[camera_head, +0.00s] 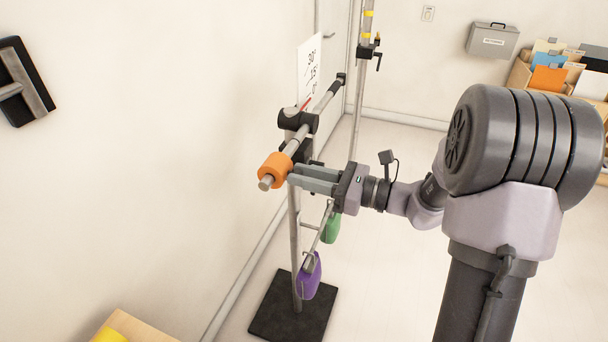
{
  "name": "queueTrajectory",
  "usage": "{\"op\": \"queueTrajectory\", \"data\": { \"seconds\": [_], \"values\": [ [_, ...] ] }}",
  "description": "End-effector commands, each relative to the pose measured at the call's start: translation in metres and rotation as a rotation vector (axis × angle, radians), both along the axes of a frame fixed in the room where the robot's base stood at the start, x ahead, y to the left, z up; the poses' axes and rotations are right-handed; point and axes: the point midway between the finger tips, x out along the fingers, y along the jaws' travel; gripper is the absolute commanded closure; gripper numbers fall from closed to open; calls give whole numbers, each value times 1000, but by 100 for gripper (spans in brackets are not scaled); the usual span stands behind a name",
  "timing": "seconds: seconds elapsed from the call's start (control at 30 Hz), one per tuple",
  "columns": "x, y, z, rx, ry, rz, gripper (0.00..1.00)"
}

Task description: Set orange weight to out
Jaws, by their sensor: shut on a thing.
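The orange weight (274,167) is a thick collar around a grey metal rod (328,96), close to the rod's near end. The rod is carried on an upright stand (294,232) by a black clamp (298,120). My gripper (293,176) comes in from the right, its two grey fingers reaching the right side of the weight. It is shut on the orange weight. The fingers and the weight hide part of the rod, and the exact contact is hard to see.
A purple weight (310,277) and a green weight (330,228) hang below my gripper. The stand's black base (291,306) is on the floor. A white angle card (309,70) stands behind the rod. The left wall is close; a wooden surface (138,328) is at lower left.

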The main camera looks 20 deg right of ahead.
Motion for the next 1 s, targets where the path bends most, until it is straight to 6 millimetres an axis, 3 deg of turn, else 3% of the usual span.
{"op": "queueTrajectory", "data": {
  "seconds": [0.07,0.1,0.2,0.67,0.83,1.0],
  "values": [
    [-2,2,-2,-3,4,8,100],
    [-2,2,-2,-3,4,8,71],
    [-2,2,-1,-3,3,6,56],
    [-2,-2,0,-2,1,2,56],
    [-20,-28,1,-1,2,-2,56],
    [-51,-73,2,0,3,-4,56]
  ]
}}
